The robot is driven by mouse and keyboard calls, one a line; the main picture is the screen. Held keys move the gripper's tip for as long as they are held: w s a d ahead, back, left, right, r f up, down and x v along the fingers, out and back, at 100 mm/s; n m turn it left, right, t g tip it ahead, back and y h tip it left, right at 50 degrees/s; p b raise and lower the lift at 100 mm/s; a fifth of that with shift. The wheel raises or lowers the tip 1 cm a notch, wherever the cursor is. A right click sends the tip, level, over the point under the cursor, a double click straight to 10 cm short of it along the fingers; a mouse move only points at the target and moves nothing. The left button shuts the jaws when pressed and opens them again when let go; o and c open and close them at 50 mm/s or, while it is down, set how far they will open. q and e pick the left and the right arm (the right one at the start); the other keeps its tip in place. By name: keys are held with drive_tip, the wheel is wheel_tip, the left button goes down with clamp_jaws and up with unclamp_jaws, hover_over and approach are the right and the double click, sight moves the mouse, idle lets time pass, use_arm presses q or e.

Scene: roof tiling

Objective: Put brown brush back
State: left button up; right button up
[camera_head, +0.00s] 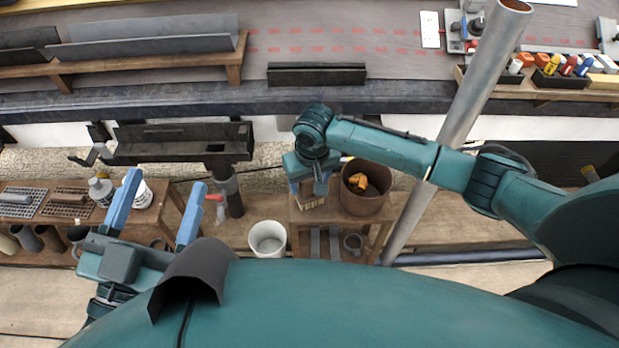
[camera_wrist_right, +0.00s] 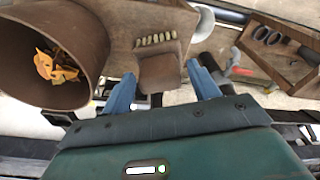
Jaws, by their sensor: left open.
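The brown brush (camera_wrist_right: 160,73), with a row of pale bristle tufts, appears at the wooden bench (camera_wrist_right: 122,25) in the right wrist view. Its brown body lies between the fingertips of my right gripper (camera_wrist_right: 160,70), with narrow gaps seeming to show on both sides. In the head view my right gripper (camera_head: 308,184) points down over the bench beside the brown bucket, and the brush (camera_head: 312,203) is partly hidden below it. Whether the brush rests on the bench or is raised is unclear. My left gripper (camera_head: 158,212) is open and empty at the left, its fingers wide apart.
The brown bucket (camera_head: 376,202) with orange-yellow contents stands close to the right gripper. A white bucket (camera_head: 268,239) stands left of the bench. A grey pole (camera_head: 458,125) slants behind my right arm. A dark gutter piece (camera_head: 182,143) and shelves with tools are at left.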

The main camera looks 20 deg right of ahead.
use_arm(q)
drive_tip(key=shift+f, duration=0.1)
use_arm(e)
drive_tip(key=shift+o, duration=0.4)
drive_tip(key=shift+r, duration=0.1)
wheel_tip(320, 180, up, 3)
drive_tip(key=shift+s+f+p, duration=0.1)
drive_tip(key=shift+p, duration=0.65)
drive_tip(key=shift+s+r+p, duration=0.1)
drive_tip(key=shift+r+p, duration=0.4)
drive_tip(key=shift+r, duration=0.4)
wheel_tip(320, 180, up, 7)
drive_tip(key=p, duration=0.3)
hover_over(312, 197)
use_arm(q)
drive_tip(key=shift+s+a+f+g+y, duration=0.2)
drive_tip(key=shift+a+f+g+y, duration=0.25)
drive_tip(key=shift+y, duration=0.35)
use_arm(e)
drive_tip(key=shift+r, duration=0.2)
